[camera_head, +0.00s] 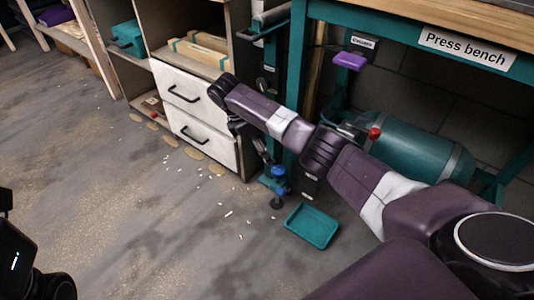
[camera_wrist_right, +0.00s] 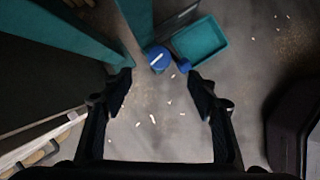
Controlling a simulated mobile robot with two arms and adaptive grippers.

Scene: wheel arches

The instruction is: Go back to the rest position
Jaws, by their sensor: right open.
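My right arm reaches across the camera_head view from the lower right, in front of the press bench. Its dark right gripper (camera_head: 264,156) hangs low beside the white drawers, partly lost against dark parts behind it. In the right wrist view its two fingers (camera_wrist_right: 160,80) are wide apart with nothing between them, above the grey floor. The blue-topped fitting and the teal tray show just beyond the fingertips. I see no left gripper that I can make out; dark parts with a small light show at the lower left.
The press bench (camera_head: 460,68) carries a teal tank (camera_head: 420,146) underneath. A cabinet with white drawers (camera_head: 190,88) stands to its left. A teal tray (camera_head: 312,226) and a blue-topped fitting (camera_head: 278,186) are near the bench leg. Small white bits litter otherwise open floor (camera_head: 130,220).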

